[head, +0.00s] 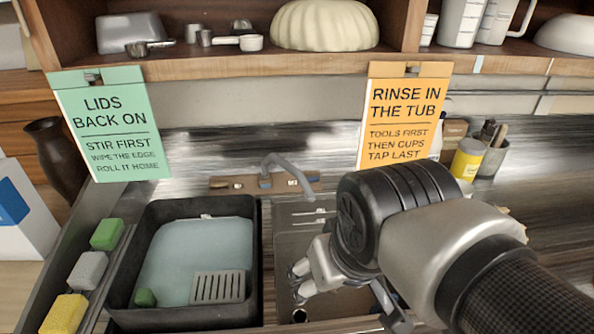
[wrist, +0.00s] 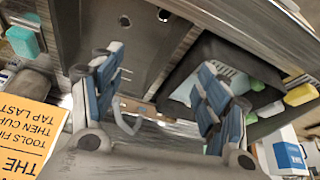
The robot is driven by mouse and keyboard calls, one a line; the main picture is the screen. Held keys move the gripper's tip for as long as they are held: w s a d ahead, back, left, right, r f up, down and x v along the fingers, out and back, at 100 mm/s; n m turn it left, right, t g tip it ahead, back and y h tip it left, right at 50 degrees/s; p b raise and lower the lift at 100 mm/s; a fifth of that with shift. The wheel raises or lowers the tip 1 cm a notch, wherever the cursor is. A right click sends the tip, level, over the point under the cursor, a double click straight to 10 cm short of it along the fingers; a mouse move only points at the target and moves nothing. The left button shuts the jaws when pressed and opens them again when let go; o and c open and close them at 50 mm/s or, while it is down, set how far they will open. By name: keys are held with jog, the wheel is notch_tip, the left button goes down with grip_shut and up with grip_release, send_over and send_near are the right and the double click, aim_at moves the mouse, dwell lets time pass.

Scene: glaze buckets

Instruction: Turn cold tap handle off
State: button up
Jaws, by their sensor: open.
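A grey curved tap (head: 285,168) rises from a brown base plate (head: 225,182) behind the sinks. A small blue mark shows on the plate's right half. The cold handle's shape and turned position are too small to tell. My gripper (head: 300,283) is open and empty, over the right-hand metal basin, in front of and below the tap. The wrist view is upside down. There the two fingers of my gripper (wrist: 160,62) stand wide apart, with a pale curved piece like the spout (wrist: 128,122) beyond them. The handles are not clear there.
A black tub (head: 255,260) with bluish water and a grey grate stands left of my gripper. Green, grey and yellow sponges (head: 88,270) line its left side. An orange sign (head: 405,100) and a green sign (head: 105,115) hang from the shelf. A yellow can (head: 467,160) stands right.

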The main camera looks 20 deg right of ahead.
jog(key=w+d+r+p, duration=0.2)
jog(key=w+r, duration=0.3)
jog(key=w, duration=0.5)
jog(key=m+h+p, duration=0.1)
jog(key=p, duration=0.5)
send_over(311, 178)
jog(key=s+a, duration=0.2)
jog(key=s, duration=0.5)
notch_tip(311, 178, down, 7)
jog(key=b+x, duration=0.3)
jog(key=x, duration=1.4)
jog(key=shift+w+f, duration=0.1)
jog(key=shift+f, duration=0.2)
jog(key=shift+c, duration=0.2)
